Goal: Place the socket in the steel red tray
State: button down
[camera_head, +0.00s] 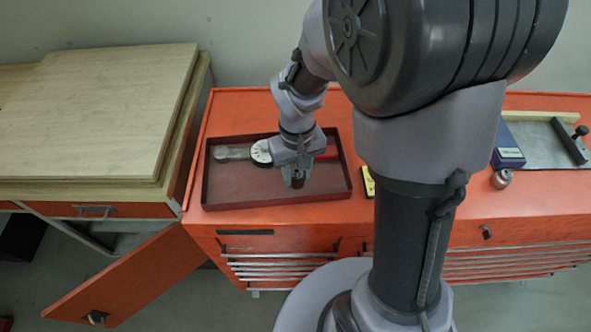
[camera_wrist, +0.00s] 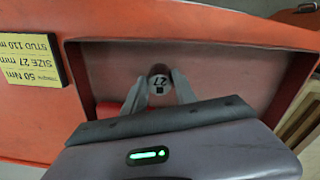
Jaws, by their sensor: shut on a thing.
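The steel red tray (camera_head: 222,193) lies on the orange cabinet top, and its floor and rim also show in the wrist view (camera_wrist: 220,70). My gripper (camera_head: 297,178) is over the right half of the tray, pointing down. In the wrist view its two fingers (camera_wrist: 158,92) are shut on the socket (camera_wrist: 159,79), a small dark cylinder marked 27. The socket (camera_head: 297,183) also shows between the fingertips in the head view. It is within the tray's outline; I cannot tell whether it touches the floor. A torque wrench with a white dial (camera_head: 261,152) lies in the tray, partly hidden by my gripper.
A yellow label (camera_wrist: 31,62) reading 50 Nm, size 27 mm, stud 110 mm lies beside the tray. A small metal part (camera_head: 502,179) and a dark blue box (camera_head: 508,150) stand at the right. A wooden-topped bench (camera_head: 100,100) is at the left, with an open orange door (camera_head: 130,277) below.

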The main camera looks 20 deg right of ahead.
aim_at(297, 173)
jog(key=shift+r, duration=0.1)
jog(key=shift+s, duration=0.1)
jog(key=c, duration=1)
grip_release()
jog(key=shift+f, duration=0.2)
notch_tip(297, 173, up, 12)
jog(key=p, duration=0.4)
jog(key=s+a+r+m+t+y, duration=0.1)
jog(key=s+a+r+m+t, duration=0.1)
jog(key=s+r, duration=0.3)
jog(key=s+a+r+m+t+y, duration=0.1)
jog(key=s+a+r+m+t, duration=0.1)
jog(key=s+r, duration=0.4)
jog(key=shift+s+r+m+t, duration=0.15)
jog(key=shift+s+m+t, duration=0.25)
jog(key=shift+s+t, duration=0.5)
